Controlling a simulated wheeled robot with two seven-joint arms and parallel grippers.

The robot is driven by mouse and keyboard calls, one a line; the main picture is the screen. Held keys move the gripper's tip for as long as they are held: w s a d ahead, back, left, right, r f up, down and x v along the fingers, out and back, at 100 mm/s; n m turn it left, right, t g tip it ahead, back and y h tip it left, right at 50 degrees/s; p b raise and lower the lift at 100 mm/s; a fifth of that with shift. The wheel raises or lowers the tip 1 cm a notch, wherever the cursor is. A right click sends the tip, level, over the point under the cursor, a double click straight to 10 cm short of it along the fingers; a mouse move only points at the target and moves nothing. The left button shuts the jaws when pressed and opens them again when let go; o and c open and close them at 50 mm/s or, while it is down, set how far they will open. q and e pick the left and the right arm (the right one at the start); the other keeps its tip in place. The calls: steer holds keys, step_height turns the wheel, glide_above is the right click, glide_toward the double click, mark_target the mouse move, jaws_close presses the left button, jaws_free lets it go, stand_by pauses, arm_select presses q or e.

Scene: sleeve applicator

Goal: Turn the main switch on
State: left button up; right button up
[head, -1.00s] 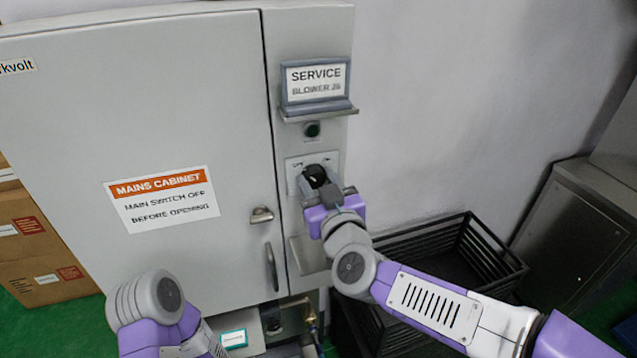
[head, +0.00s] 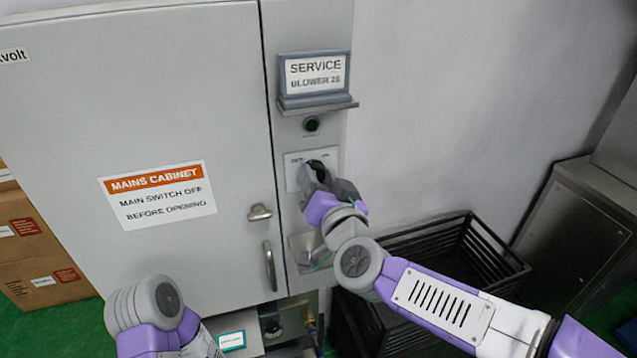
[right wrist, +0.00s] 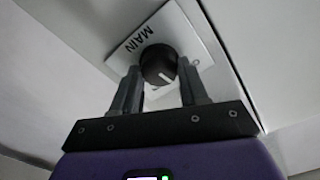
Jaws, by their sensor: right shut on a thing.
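The main switch is a round black knob (head: 315,166) on a pale plate (head: 292,172) on the cabinet's narrow right-hand panel. In the right wrist view the knob (right wrist: 158,64) has a short white line on its face, and its plate (right wrist: 180,32) reads "MAIN". My right gripper (head: 318,176) is at the knob and partly covers it and the plate. In the right wrist view its two fingers (right wrist: 159,72) are shut on the knob, one on each side. My left arm shows at the bottom left; its gripper is not in view.
The grey cabinet door (head: 60,130) carries an orange and white warning sign (head: 158,195) and a handle (head: 269,265). A black slatted crate (head: 470,235) stands at the right.

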steer(key=m+b, duration=0.2)
steer(key=m, duration=0.3)
steer(key=m+b, duration=0.2)
steer(key=m, duration=0.3)
steer(key=shift+d+f+m, duration=0.1)
steer(key=shift+f+m, duration=0.1)
steer(key=shift+m, duration=0.4)
steer(key=o, duration=1.1)
steer(key=shift+c, duration=0.2)
steer(key=p+v, duration=0.1)
steer(key=v, duration=0.6)
steer(key=shift+s, duration=0.25)
